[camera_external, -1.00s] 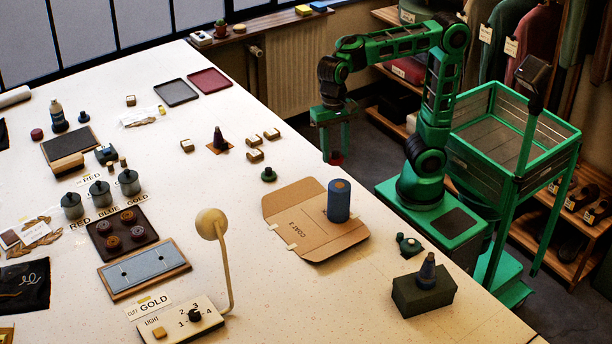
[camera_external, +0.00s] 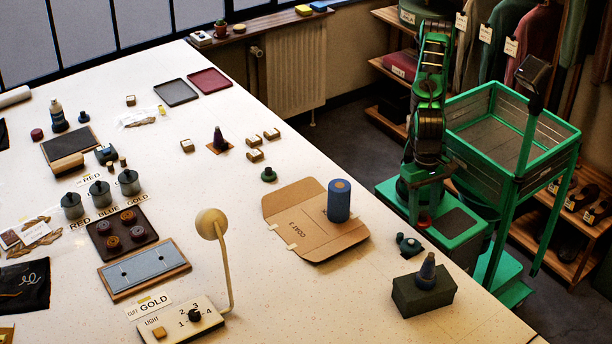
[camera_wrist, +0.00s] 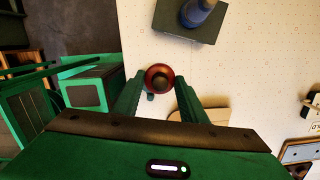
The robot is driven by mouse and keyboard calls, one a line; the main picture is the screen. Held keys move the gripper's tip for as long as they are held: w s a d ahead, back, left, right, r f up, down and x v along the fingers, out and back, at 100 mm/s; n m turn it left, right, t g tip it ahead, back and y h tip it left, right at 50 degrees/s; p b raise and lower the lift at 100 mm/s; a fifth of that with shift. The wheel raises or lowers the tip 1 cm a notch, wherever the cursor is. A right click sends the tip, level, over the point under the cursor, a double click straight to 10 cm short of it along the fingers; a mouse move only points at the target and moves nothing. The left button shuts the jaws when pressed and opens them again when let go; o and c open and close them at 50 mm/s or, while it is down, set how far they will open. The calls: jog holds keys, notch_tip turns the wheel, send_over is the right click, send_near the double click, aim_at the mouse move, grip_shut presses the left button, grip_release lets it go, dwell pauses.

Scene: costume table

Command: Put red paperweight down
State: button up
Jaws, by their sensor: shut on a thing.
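The red paperweight (camera_wrist: 159,78) is a small round red piece with a dark knob, held between the two fingertips in the wrist view. It also shows as a small red spot (camera_external: 424,220) in the external view. My gripper (camera_wrist: 160,82) is shut on it. The paperweight's underside is hidden.
A dark green block (camera_external: 424,296) bearing a blue-grey cone (camera_external: 428,268) stands near the table's right edge. A small dark green object (camera_external: 409,244) lies nearby. A brown envelope (camera_external: 300,222) with a blue cylinder (camera_external: 339,201) lies left. Bare tabletop (camera_external: 330,285) separates them.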

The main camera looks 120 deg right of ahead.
aim_at(427, 220)
jog(key=shift+s+a+f, duration=0.25)
jog(key=shift+s+a, duration=0.1)
jog(key=shift+a, duration=0.2)
jog(key=shift+s+a+f, duration=0.25)
jog(key=shift+s+a, duration=0.1)
jog(key=shift+a, duration=0.2)
jog(key=f, duration=0.4)
jog(key=shift+w+d+f, duration=0.15)
jog(key=shift+w+d, duration=0.15)
jog(key=shift+w, duration=0.05)
jog(key=w+d+f, duration=0.4)
jog(key=w+d, duration=0.1)
jog(key=w+d+f, duration=0.2)
jog(key=w, duration=0.1)
jog(key=shift+w+d+f, duration=0.1)
jog(key=shift+d+f, duration=0.15)
jog(key=shift+f, duration=2.1)
jog(key=o, duration=1.4)
jog(key=shift+f, duration=0.1)
jog(key=shift+c, duration=0.2)
notch_tip(427, 220, up, 12)
jog(key=d, duration=0.1)
jog(key=shift+d, duration=0.2)
